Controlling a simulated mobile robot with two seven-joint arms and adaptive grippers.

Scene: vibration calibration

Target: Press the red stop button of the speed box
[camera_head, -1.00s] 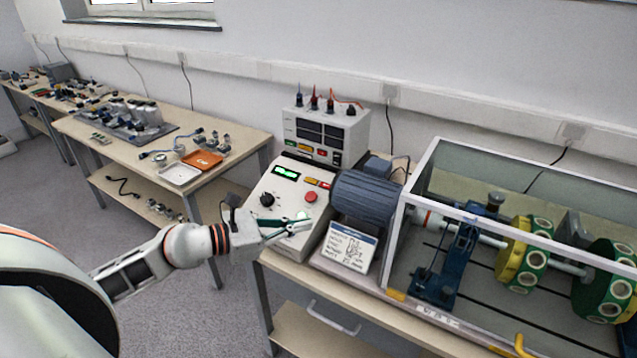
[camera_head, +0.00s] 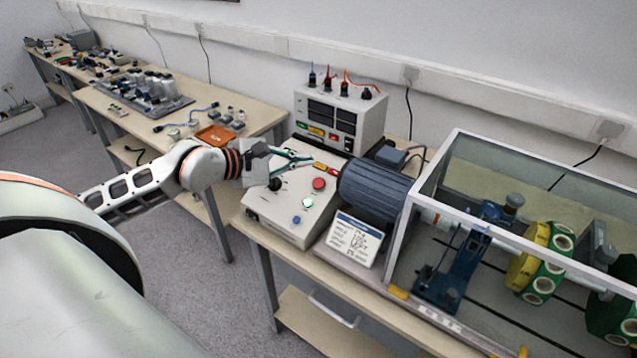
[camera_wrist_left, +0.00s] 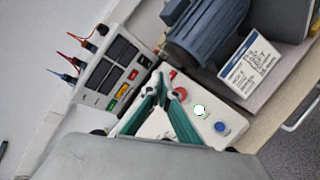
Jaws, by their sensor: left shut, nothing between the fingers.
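The speed box (camera_head: 277,226) is a white sloped panel on the bench, left of the motor. Its red stop button (camera_head: 319,184) is uncovered near the panel's right side; in the left wrist view the red button (camera_wrist_left: 181,93) shows just right of the fingertips, partly hidden by a finger. My left gripper (camera_head: 309,161) is shut and empty, above the back part of the panel, with its tips beyond the red button. Its green fingers (camera_wrist_left: 160,82) meet at the tips in the left wrist view. The display is hidden behind the gripper. My right gripper is out of view.
A lit green button (camera_head: 308,203), a blue button (camera_head: 297,219) and a black knob (camera_head: 275,184) are on the panel. A power supply (camera_head: 340,122) stands behind it. The blue motor (camera_head: 377,191), a written card (camera_head: 353,238) and a clear-walled enclosure (camera_head: 408,225) stand right.

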